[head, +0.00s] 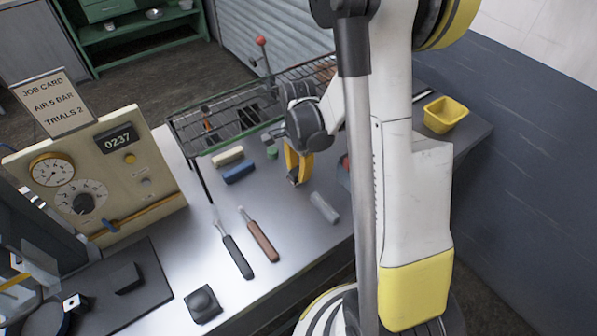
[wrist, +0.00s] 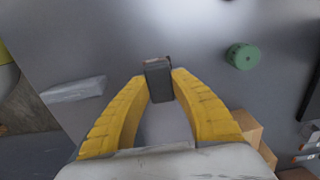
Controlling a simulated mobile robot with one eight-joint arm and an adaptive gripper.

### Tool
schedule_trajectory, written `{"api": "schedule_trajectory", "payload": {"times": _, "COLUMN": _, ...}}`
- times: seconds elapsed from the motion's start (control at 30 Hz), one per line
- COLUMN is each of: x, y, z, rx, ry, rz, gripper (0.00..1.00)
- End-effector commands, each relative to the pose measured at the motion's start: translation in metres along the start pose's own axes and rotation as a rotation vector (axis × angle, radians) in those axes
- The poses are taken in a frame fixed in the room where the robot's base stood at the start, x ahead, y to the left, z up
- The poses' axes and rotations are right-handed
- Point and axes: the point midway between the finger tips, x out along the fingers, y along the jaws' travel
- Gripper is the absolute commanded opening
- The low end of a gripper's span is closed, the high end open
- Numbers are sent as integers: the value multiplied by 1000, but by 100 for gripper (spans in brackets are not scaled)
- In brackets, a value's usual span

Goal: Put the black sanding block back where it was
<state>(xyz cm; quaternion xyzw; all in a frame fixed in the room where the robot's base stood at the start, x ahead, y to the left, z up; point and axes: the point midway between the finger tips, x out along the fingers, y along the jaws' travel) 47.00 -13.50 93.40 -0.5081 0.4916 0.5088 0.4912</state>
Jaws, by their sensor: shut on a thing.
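The black sanding block (wrist: 158,82) is between my two yellow fingertips in the wrist view, with a brownish end face showing. My gripper (wrist: 159,88) is shut on it. In the head view my gripper (head: 296,179) points down over the right part of the grey bench (head: 190,215); the block shows there only as a small dark patch at the fingertips. I cannot tell whether it touches the bench top. A beige block (head: 228,157) and a blue block (head: 239,172) lie side by side to the left of my gripper.
A green cylinder (head: 272,152) stands close by, below a wire rack (head: 235,118). A pale grey bar (head: 325,207) lies right of my gripper. Two handled tools (head: 237,257) lie in front. A dark mat (head: 150,290) with a black block (head: 127,278) is front left. A yellow bin (head: 445,114) stands far right.

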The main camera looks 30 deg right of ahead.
Motion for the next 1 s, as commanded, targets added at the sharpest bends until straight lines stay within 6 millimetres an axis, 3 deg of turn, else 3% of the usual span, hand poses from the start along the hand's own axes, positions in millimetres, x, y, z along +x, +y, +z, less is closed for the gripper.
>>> {"api": "schedule_trajectory", "payload": {"times": 0.27, "x": 4, "y": 0, "z": 0, "rx": 0, "ry": 0, "rz": 0, "gripper": 0}}
{"api": "schedule_trajectory", "payload": {"times": 0.3, "x": 3, "y": 0, "z": 0, "rx": 0, "ry": 0, "rz": 0, "gripper": 37}}
{"api": "schedule_trajectory", "payload": {"times": 0.33, "x": 2, "y": 0, "z": 0, "rx": 0, "ry": 0, "rz": 0, "gripper": 46}}
{"api": "schedule_trajectory", "payload": {"times": 0.73, "x": -4, "y": 0, "z": 0, "rx": 0, "ry": 0, "rz": 0, "gripper": 46}}
{"api": "schedule_trajectory", "payload": {"times": 1.0, "x": -61, "y": 1, "z": 0, "rx": 0, "ry": 0, "rz": 0, "gripper": 46}}
